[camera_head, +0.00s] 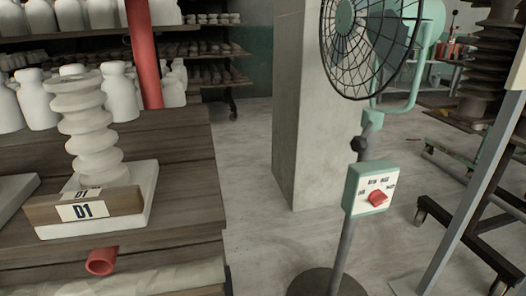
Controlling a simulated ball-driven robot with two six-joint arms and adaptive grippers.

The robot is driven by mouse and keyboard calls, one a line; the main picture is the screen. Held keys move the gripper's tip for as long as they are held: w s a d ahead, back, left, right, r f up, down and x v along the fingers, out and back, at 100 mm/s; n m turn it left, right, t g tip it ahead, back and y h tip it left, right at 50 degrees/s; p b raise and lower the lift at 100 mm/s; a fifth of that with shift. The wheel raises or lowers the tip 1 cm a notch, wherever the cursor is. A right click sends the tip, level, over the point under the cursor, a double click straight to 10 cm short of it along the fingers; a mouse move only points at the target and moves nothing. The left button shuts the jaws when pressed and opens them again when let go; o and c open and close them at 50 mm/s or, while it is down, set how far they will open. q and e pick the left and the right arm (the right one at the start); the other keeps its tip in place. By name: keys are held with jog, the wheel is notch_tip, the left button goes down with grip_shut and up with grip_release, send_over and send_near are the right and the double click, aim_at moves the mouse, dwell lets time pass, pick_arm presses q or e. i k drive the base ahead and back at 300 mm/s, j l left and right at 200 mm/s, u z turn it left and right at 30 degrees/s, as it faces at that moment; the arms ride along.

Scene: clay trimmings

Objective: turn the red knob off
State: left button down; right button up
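The red knob (378,198) sits on the white face of a small teal-edged control box (369,189). The box is fixed to the grey pole of a standing fan (364,40), right of centre. Small dark labels run in an arc above the knob, too small to read surely. The knob is turned at a slant, and I cannot tell which label it points to. The fan has a dark wire cage and a teal motor housing (431,26). Neither of my grippers shows in this view.
A wooden table (180,170) at left bears white bottles (38,98), a ribbed white column, a "D1" block (84,208) and a red tube (101,262). A concrete pillar (310,110) stands behind the fan. A wheeled metal frame (468,232) stands at right. Floor between table and fan is clear.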

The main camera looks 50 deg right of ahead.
aim_at(376, 198)
jog(key=k+z, duration=0.15)
jog(key=z, duration=2)
